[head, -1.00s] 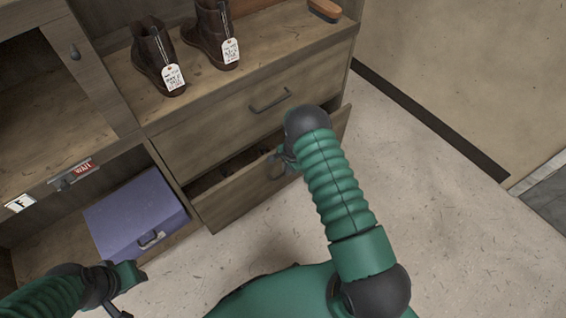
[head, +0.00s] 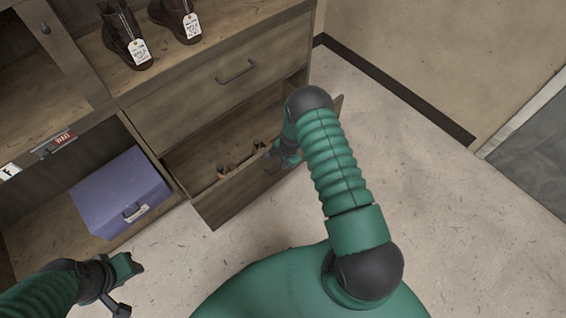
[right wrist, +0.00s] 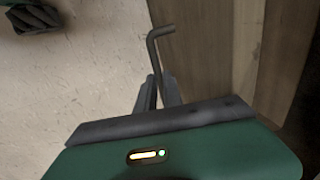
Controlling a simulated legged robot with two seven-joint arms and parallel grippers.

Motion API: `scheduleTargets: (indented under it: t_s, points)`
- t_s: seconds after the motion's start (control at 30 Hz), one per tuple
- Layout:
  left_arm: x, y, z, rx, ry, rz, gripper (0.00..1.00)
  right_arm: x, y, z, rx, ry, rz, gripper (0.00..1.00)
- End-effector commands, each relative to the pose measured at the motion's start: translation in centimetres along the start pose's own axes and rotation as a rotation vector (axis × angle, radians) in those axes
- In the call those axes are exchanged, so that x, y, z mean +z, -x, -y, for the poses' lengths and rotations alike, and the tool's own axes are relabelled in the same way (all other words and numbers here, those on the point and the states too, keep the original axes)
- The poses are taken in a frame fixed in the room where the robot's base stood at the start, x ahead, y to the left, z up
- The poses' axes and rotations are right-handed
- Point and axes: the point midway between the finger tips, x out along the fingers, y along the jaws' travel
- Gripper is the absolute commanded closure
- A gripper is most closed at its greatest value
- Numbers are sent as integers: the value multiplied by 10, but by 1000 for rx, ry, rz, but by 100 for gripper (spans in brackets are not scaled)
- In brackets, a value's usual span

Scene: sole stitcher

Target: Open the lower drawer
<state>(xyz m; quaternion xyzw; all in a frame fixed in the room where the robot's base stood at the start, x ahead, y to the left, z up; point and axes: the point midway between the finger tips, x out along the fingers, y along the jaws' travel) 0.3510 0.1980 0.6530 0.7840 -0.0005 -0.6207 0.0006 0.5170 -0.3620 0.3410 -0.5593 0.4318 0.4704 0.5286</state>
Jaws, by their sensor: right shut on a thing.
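The lower drawer (head: 236,201) stands partly pulled out of the wooden cabinet, and its inside shows with a few brown items near the front. My right gripper (head: 274,160) is at the drawer's front, largely hidden by my own arm in the head view. In the right wrist view my right gripper (right wrist: 158,92) is shut on the dark bar handle (right wrist: 157,50), whose bent end sticks out past the fingers beside the wooden drawer front (right wrist: 190,60). My left gripper (head: 132,285) is at the lower left, away from the cabinet, with its fingers spread apart and nothing between them.
The closed upper drawer (head: 225,85) with its dark handle is above. Tagged brown boots (head: 125,40) stand on the cabinet top. A purple box (head: 120,190) sits in the open compartment at left. The pale floor (head: 400,160) to the right is clear.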

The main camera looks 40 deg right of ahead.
Motion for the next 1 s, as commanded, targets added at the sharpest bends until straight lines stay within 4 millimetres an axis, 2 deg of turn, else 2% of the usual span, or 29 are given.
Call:
scheduleTargets:
  t_s: [0.03, 0.53, 0.57, 0.7, 1.0]
  points:
    - [0, 0, 0, 0, 0, 0, 64, -8, 1, 0, -3, -3, -16, 100]
    - [0, 0, 0, 0, 0, 0, 64, -8, 1, 0, -4, -3, -16, 100]
    - [0, 0, 0, 0, 0, 0, 64, -8, 1, 0, -4, -3, -16, 88]
    - [0, 0, 0, 0, 0, 0, 64, -6, 1, 0, -3, -2, -12, 70]
    - [0, 1, 0, 0, 0, 0, 64, -3, 2, 0, -2, -1, -6, 68]
